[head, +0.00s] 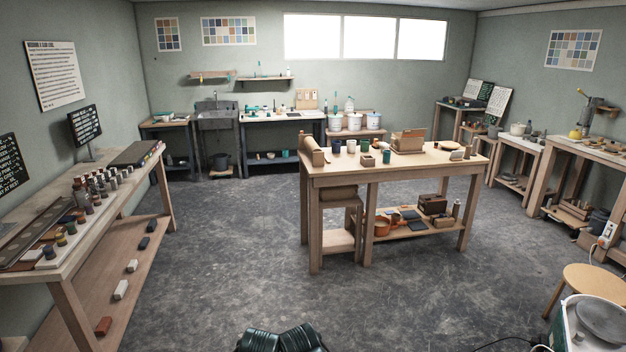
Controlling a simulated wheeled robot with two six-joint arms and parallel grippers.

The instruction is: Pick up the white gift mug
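A small white mug-like cup (351,146) stands upright on the wooden table (430,165) in the middle of the room, among other small cups. It is far off and too small for me to make out a handle or any marking.
A dark blue cup (336,146), a green cup (386,156) and a cardboard box (408,141) share that table. A long bench (120,190) runs along the left wall. A stool (597,283) stands at right. Grey floor (225,250) lies open before the table.

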